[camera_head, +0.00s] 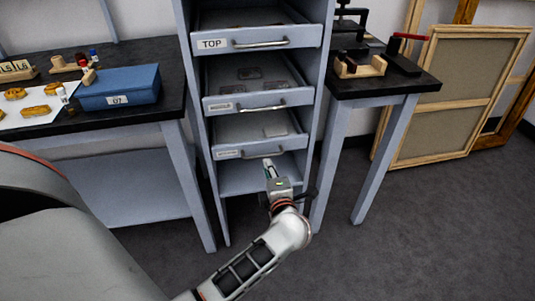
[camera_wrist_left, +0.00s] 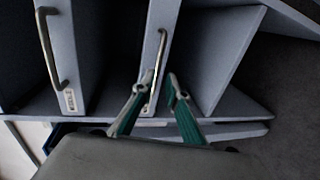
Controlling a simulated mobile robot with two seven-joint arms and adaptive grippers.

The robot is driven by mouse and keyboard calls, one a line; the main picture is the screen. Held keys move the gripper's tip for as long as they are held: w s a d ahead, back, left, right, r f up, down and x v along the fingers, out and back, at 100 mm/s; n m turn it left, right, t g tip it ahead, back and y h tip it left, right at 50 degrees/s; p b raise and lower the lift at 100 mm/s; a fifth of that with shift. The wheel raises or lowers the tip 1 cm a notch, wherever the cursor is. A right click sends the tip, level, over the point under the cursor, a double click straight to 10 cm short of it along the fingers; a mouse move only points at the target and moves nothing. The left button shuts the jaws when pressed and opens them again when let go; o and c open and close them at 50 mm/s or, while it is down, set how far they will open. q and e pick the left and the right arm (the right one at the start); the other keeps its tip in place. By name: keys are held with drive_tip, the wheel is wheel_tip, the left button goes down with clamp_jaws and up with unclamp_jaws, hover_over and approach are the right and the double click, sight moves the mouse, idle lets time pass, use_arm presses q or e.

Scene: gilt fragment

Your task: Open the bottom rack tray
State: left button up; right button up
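The bottom rack tray (camera_head: 285,143) sits low in the grey-blue rack (camera_head: 200,130), its front roughly in line with the rack's posts. Its metal bar handle (camera_head: 262,154) also shows in the left wrist view (camera_wrist_left: 161,48). My left gripper (camera_head: 268,163) is at this handle, in front of the tray. In the left wrist view its two teal fingers (camera_wrist_left: 160,84) are apart, with the handle's lower end between them, nearer the left finger. Contact with the handle cannot be told. My right gripper is not in view.
The middle tray (camera_head: 222,105) and the top tray (camera_head: 225,41) are above, each with a bar handle. A dark-topped table with a blue box (camera_head: 118,88) stands left. A small bench (camera_head: 395,84) stands close on the right. The floor (camera_head: 410,245) ahead is clear.

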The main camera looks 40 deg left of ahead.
sight(264, 156)
use_arm(q)
drive_tip(key=b+x, duration=0.1)
drive_tip(key=x, duration=0.6)
drive_tip(key=shift+w+a+r, duration=0.1)
drive_tip(key=shift+w+r, duration=0.05)
clamp_jaws()
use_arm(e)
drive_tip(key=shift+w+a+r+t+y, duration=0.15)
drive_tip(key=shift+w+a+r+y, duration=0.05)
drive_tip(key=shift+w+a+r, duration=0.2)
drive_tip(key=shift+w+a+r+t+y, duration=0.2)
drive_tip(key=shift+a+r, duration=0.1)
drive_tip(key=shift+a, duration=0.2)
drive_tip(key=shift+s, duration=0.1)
